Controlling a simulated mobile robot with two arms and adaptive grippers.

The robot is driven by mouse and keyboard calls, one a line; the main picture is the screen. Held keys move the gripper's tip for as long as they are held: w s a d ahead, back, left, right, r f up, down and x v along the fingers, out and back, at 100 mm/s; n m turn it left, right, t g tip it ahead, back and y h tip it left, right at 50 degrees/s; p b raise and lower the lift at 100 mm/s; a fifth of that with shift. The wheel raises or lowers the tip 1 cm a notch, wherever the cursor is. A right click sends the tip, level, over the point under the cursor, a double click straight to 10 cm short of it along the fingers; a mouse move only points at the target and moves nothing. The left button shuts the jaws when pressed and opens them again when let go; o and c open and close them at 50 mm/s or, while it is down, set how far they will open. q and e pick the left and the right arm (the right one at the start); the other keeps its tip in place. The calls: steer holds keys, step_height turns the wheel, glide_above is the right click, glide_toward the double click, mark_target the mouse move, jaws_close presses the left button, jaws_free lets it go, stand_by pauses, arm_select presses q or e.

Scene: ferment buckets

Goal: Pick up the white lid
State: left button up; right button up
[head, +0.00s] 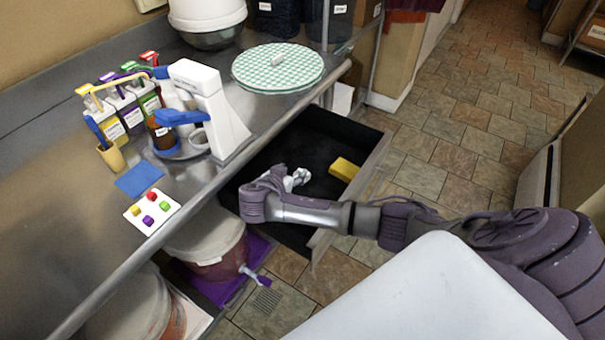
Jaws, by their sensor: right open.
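The round lid-like disc (278,68) lies flat on the steel counter near its right end. It is white with a green checked pattern and a small pale handle on top. Under the counter, a bucket (207,250) with a pale, off-white top stands partly hidden below the counter edge. Another pale-topped bucket (127,308) stands nearer, also partly hidden. I cannot tell for sure which of these is the white lid. My right gripper (298,178) is open, small in view and bent back over the open drawer, apart from the disc and buckets. My left gripper is out of view.
The open black drawer (325,135) holds a yellow block (344,169). On the counter stand a white dispenser-like device (218,110), coloured bottles (128,105), a blue pad (139,179) and a white card with coloured cubes (152,211). The tiled floor at right is clear.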

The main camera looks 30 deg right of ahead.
steer(key=f, duration=0.2)
steer(key=d+f, duration=0.1)
steer(key=f, duration=0.1)
steer(key=shift+w, duration=0.4)
steer(key=shift+x, duration=3.15)
steer(key=c, duration=1)
